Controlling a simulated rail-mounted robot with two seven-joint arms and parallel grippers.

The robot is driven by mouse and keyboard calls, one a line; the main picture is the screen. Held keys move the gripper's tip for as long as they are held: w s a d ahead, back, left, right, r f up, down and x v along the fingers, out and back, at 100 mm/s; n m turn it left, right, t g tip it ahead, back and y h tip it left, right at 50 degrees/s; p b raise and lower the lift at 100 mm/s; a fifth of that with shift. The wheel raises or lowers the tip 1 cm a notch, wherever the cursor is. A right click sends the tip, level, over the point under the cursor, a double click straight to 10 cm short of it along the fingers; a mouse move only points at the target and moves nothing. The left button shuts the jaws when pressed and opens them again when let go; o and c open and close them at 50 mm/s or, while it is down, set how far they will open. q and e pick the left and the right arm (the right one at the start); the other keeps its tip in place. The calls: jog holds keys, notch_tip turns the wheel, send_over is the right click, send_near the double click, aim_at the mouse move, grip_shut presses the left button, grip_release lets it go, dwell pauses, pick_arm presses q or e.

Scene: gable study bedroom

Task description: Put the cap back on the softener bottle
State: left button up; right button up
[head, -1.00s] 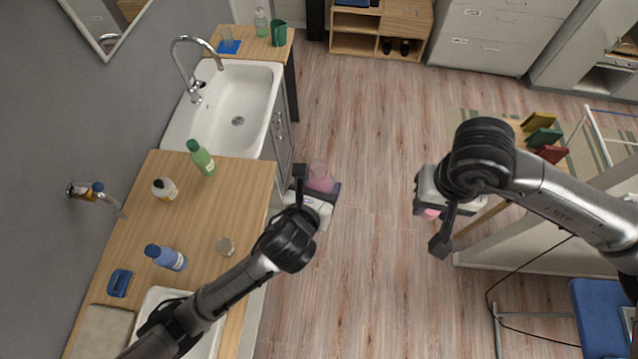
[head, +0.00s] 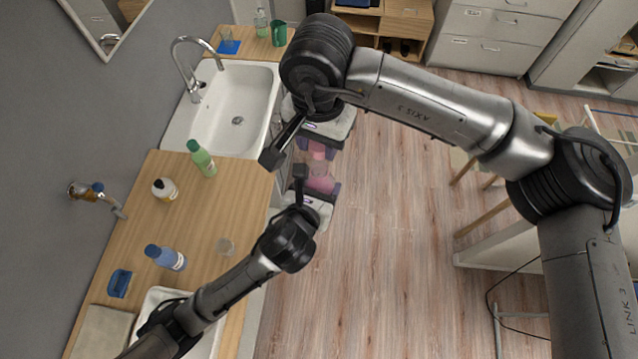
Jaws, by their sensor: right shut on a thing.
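The pink softener bottle (head: 322,184) is in the head view, in front of the counter edge. The pink cap (head: 317,151) shows just above the bottle in the picture. My right gripper (head: 315,147) is shut on the cap. The two grippers are very close together. Whether the cap touches the bottle's neck, I cannot tell. The fingers and my right wrist hide part of both.
The white sink (head: 210,115) lies behind.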

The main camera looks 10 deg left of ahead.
aim_at(318, 169)
jog(key=shift+f, duration=0.1)
dwell(0.3)
jog(key=shift+f, duration=1.95)
jog(key=shift+r, duration=0.15)
jog(key=shift+f, duration=0.9)
jog(key=shift+f, duration=0.5)
jog(key=shift+s+f, duration=0.15)
jog(key=shift+f, duration=0.3)
